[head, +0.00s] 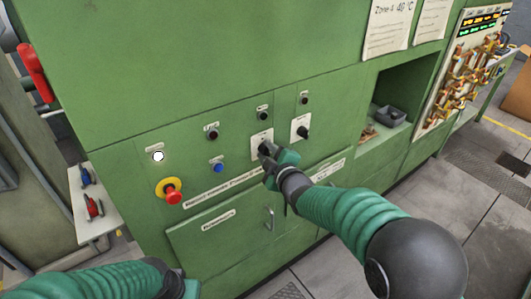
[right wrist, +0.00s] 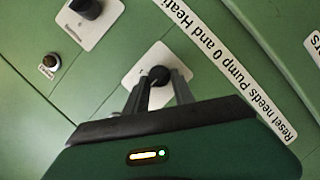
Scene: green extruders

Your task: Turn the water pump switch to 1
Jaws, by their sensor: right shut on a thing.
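A black rotary knob (right wrist: 159,73) on a white plate (right wrist: 132,77) sits on the green panel. In the head view the same white plate (head: 257,140) is the left one of two. My right gripper (head: 264,150) is at this plate, its fingers shut on the knob; the fingers (right wrist: 158,84) show on both sides of it in the right wrist view. The plate's lettering and the knob's exact setting are too small or hidden to read. My left arm lies low at the left of the head view; its gripper is mostly cut off by the bottom edge and its fingers do not show.
A second black knob on a white plate (head: 300,128) is close by on the right. A red emergency button (head: 172,196), a blue button (head: 218,167) and a lit white button (head: 158,156) are to the left. A door handle (head: 269,218) sticks out below.

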